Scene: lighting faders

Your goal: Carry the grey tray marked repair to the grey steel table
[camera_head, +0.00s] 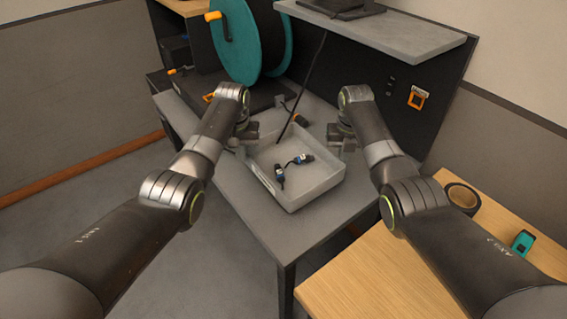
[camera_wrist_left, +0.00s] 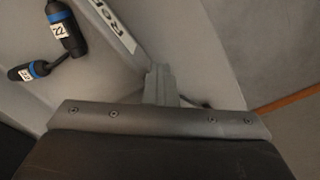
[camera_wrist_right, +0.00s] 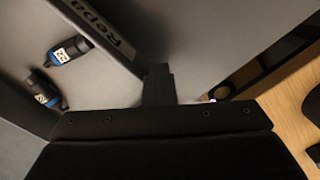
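The grey tray (camera_head: 318,192) is over the grey table (camera_head: 262,222), near its front right part. I cannot tell for sure whether it rests on the top. Two black and blue connectors (camera_head: 280,174) lie in it. A white label with partly cut-off "Repair" lettering shows on its wall in the left wrist view (camera_wrist_left: 112,22) and the right wrist view (camera_wrist_right: 104,30). My left gripper (camera_head: 243,140) is at the tray's left side and my right gripper (camera_head: 338,140) at its right side. In both wrist views the fingers look closed together on the tray wall.
A raised grey shelf (camera_head: 385,32) overhangs the back. A wooden table (camera_head: 365,275) at right holds a black tape roll (camera_head: 463,197) and a teal item (camera_head: 522,242).

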